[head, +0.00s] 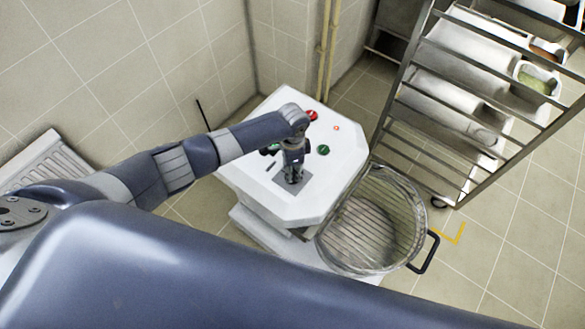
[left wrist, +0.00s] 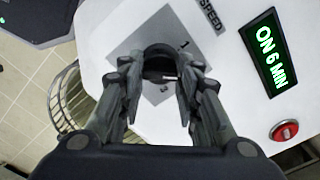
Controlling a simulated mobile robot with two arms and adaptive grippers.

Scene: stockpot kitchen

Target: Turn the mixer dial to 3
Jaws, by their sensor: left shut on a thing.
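The white mixer (head: 340,160) stands in the middle of the head view. In the left wrist view its dark dial (left wrist: 158,54) sits on a grey plate (left wrist: 133,45), beside the word SPEED. The digits 1 and 3 can be read on the plate. A short white mark shows on the dial's near side; I cannot tell which number it points at. My left gripper (head: 293,178) reaches down to the plate. Its fingers, also in the left wrist view (left wrist: 160,75), are shut on the dial from both sides and hide part of it. My right gripper is not in view.
A round wire guard and bowl (head: 370,225) with a black handle adjoins the mixer. A metal rack (head: 440,100) with white tubs stands at the right. Tiled walls are behind.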

